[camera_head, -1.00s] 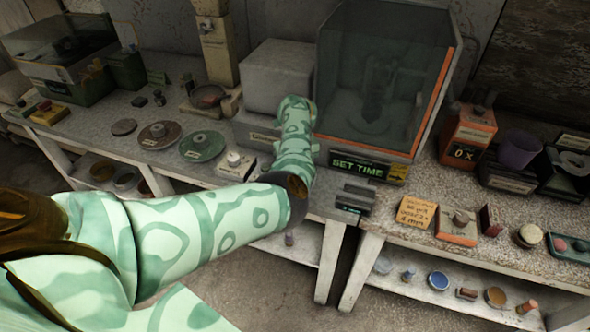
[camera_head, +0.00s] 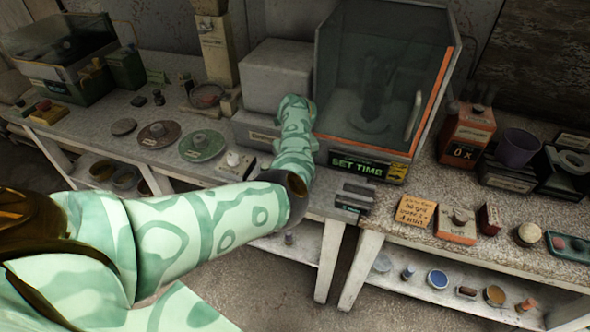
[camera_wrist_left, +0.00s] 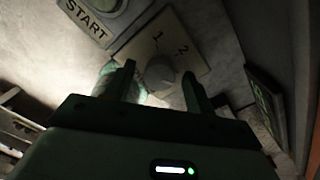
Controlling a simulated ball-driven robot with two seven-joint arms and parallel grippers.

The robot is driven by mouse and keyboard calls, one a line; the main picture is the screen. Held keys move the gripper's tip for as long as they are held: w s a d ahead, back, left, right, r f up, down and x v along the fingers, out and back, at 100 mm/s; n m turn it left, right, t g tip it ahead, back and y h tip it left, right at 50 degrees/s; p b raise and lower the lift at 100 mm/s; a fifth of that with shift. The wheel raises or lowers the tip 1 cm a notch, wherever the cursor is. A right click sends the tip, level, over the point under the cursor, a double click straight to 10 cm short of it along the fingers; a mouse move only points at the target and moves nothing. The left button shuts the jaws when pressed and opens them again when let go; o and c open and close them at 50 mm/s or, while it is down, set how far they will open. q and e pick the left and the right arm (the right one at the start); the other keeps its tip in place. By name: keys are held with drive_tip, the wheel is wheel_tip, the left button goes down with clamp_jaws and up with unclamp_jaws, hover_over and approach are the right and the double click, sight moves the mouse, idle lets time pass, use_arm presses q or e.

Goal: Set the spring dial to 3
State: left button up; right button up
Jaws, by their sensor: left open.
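The spring dial is a round grey knob (camera_wrist_left: 160,73) on a pale plate (camera_wrist_left: 192,54) in the left wrist view. The numbers 1 and 2 show on the plate; no 3 is visible. My left gripper (camera_wrist_left: 159,77) is open, with one finger to each side of the knob and visible gaps between. I cannot tell how far the fingertips are from the plate. In the head view my left arm (camera_head: 200,220) reaches to the machine front and hides the dial and the gripper. My right gripper is not in view.
A round button (camera_wrist_left: 92,4) with a START label (camera_wrist_left: 87,18) is at the wrist view's upper left. A SET TIME sign (camera_head: 357,168) is below the glass cabinet (camera_head: 385,75). Discs, boxes and small parts crowd the benches on both sides. A grey block (camera_head: 280,78) stands behind my arm.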

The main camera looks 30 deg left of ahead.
use_arm(q)
wheel_tip(320, 180, up, 16)
drive_tip(key=p, duration=0.4)
drive_tip(key=shift+w+d+r+p, duration=0.15)
drive_tip(key=shift+p, duration=0.15)
